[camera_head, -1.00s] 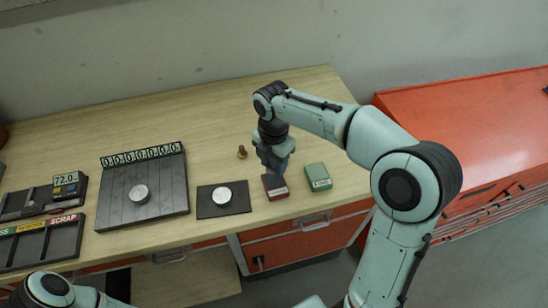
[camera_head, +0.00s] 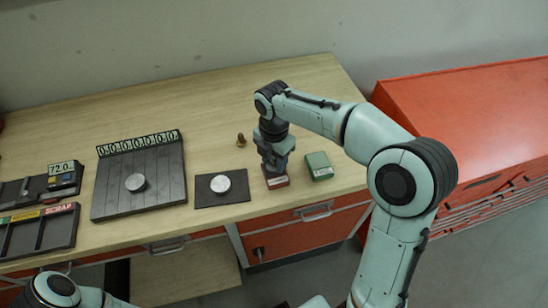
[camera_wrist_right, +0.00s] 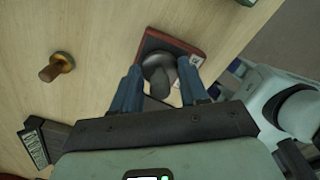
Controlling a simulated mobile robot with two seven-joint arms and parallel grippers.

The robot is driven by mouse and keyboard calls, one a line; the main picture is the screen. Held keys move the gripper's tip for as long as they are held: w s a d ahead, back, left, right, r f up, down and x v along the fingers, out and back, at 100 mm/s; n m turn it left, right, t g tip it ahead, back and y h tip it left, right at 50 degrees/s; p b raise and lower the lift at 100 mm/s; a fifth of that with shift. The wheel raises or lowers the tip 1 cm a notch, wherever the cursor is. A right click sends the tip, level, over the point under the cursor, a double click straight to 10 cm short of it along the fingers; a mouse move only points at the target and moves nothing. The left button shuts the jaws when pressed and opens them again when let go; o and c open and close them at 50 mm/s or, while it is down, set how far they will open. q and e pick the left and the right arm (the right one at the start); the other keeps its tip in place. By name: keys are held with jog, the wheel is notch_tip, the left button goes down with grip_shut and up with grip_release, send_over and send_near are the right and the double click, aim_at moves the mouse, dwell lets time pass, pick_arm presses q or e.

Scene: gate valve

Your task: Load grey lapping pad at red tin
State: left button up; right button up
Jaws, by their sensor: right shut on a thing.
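My right gripper (camera_head: 275,167) is down at the red tin (camera_head: 277,184), which sits near the front edge of the bench and is partly covered by the fingers. In the right wrist view the blue fingers of my right gripper (camera_wrist_right: 160,78) are shut on the grey lapping pad (camera_wrist_right: 158,64), a round grey piece with a knob. The pad is over the open-looking face of the red tin (camera_wrist_right: 183,45); whether it touches cannot be told. In the head view the pad is hidden by the gripper. My left gripper is out of view.
A green tin (camera_head: 319,166) stands just right of the red one. A brass-coloured knobbed piece (camera_head: 241,140) stands behind. A black mat (camera_head: 207,198) with a silver disc (camera_head: 221,184), a grooved dark plate (camera_head: 160,171) and sorting trays (camera_head: 62,232) lie left. The back of the bench is clear.

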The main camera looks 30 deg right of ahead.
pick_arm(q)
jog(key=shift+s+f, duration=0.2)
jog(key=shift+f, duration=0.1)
pick_arm(e)
jog(key=shift+f, duration=0.5)
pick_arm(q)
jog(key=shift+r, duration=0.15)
pick_arm(e)
jog(key=shift+s+f, duration=0.1)
dwell(1.1)
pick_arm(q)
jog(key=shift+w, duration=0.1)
pick_arm(e)
jog(key=shift+r+p, duration=0.75)
jog(key=shift+r, duration=0.8)
jog(key=shift+r+p, duration=1.1)
jog(key=shift+r, duration=0.95)
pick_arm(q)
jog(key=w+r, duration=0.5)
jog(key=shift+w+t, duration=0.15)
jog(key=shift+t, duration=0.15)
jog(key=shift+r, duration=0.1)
